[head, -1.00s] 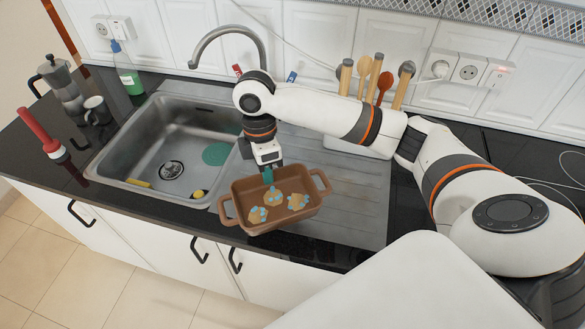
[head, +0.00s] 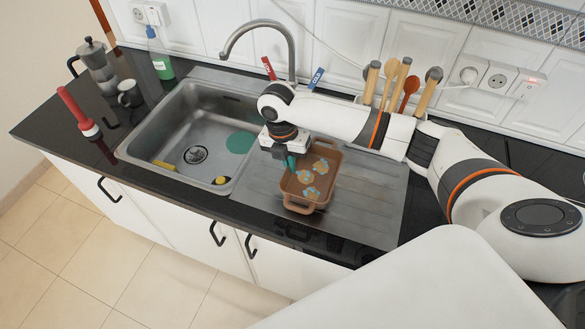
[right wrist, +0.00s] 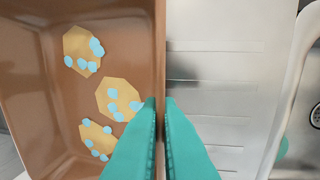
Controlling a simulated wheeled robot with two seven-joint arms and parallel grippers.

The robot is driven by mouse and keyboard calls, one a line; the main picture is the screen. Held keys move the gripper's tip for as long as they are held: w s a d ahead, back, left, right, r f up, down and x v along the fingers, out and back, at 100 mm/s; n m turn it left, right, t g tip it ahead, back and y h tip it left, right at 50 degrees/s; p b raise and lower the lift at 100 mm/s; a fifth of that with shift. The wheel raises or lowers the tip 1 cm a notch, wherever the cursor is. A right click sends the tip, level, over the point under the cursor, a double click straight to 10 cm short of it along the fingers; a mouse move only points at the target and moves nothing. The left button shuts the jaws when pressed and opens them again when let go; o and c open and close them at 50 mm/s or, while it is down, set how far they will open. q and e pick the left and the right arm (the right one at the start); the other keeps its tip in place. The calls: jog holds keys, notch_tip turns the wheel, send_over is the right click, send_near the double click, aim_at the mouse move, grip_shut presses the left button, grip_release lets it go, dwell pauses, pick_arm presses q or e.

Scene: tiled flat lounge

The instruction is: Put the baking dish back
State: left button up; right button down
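The brown baking dish (head: 308,200) is over the ribbed steel drainboard (head: 368,205), right of the sink basin. It holds 3 tan pieces with light blue spots. One handle points towards the counter's front edge. My right gripper (head: 291,163) is at the dish's left long side. In the right wrist view its teal fingers (right wrist: 162,112) pinch the dish's side wall (right wrist: 160,45) between them. I cannot tell whether the dish touches the drainboard or hangs just above it. My left gripper is not in view.
The sink basin (head: 173,131) holds a yellow brush and a yellow-black item. The faucet (head: 288,45) rises behind it. Several wooden-handled utensils (head: 400,85) stand at the back. A moka pot (head: 97,68), mug (head: 130,93) and red-handled item (head: 76,110) stand at left.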

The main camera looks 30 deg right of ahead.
aim_at(290, 174)
jog(key=shift+f+p, duration=0.3)
jog(key=shift+f, duration=1.7)
jog(key=c, duration=1.6)
grip_release()
jog(key=shift+f, duration=0.15)
jog(key=r, duration=0.4)
jog(key=r+b, duration=0.1)
jog(key=r, duration=0.3)
jog(key=w+a+r, duration=0.1)
jog(key=r, duration=0.3)
jog(key=shift+w+r+b, duration=0.1)
jog(key=shift+r+b, duration=0.05)
jog(key=shift+b, duration=0.2)
